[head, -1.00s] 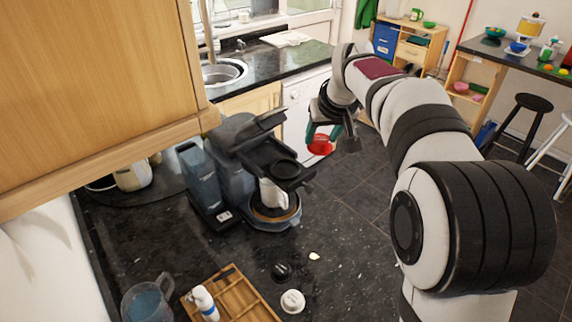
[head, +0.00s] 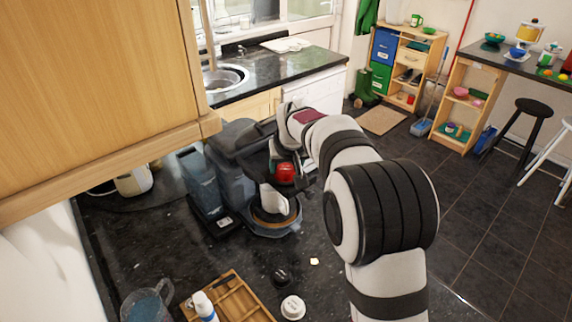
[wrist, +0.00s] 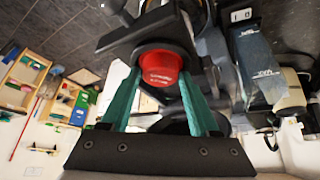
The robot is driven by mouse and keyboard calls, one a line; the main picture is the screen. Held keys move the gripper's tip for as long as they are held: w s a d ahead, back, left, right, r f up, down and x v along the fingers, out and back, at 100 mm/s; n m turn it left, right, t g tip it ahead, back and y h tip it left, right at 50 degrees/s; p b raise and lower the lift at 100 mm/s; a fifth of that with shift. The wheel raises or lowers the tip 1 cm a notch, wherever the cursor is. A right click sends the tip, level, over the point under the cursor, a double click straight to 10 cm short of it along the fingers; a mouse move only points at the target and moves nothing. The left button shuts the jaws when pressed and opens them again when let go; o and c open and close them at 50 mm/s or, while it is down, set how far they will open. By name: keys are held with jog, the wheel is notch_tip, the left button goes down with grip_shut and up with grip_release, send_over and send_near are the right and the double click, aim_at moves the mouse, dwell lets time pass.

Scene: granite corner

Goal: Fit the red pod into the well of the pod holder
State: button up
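The red pod (head: 285,173) is held in my gripper at the front of the coffee machine, above the white cup. In the wrist view the red pod (wrist: 165,68) sits between the tips of my gripper's (wrist: 160,82) two teal fingers, which appear to touch its sides. The black pod holder (wrist: 122,38) shows just beyond the pod in the wrist view. The pod covers the well there, and my arm hides most of the holder in the head view. I cannot tell whether the pod is over the well or partly in it.
The coffee machine (head: 238,150) stands on the dark granite counter with its lid raised. A white cup (head: 273,198) stands under the holder. A wooden tray (head: 240,298), a jug (head: 146,304) and a white lid-like disc (head: 293,307) lie nearer. A wooden cabinet (head: 95,85) hangs at upper left.

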jog(key=shift+o, duration=1.3)
jog(key=v, duration=1.2)
jog(key=s+d+f+m+g, duration=0.2)
jog(key=s+d+f, duration=0.1)
jog(key=s, duration=0.9)
jog(key=s+d+f+m+g, duration=0.2)
jog(key=s+d+f+m, duration=0.1)
jog(key=s, duration=0.9)
jog(key=s+d+f+m+g, duration=0.2)
jog(key=s+d+f+m, duration=0.1)
jog(key=s, duration=0.9)
jog(key=shift+s+d+f, duration=0.3)
jog(key=shift+s+f, duration=0.1)
jog(key=shift+f, duration=0.15)
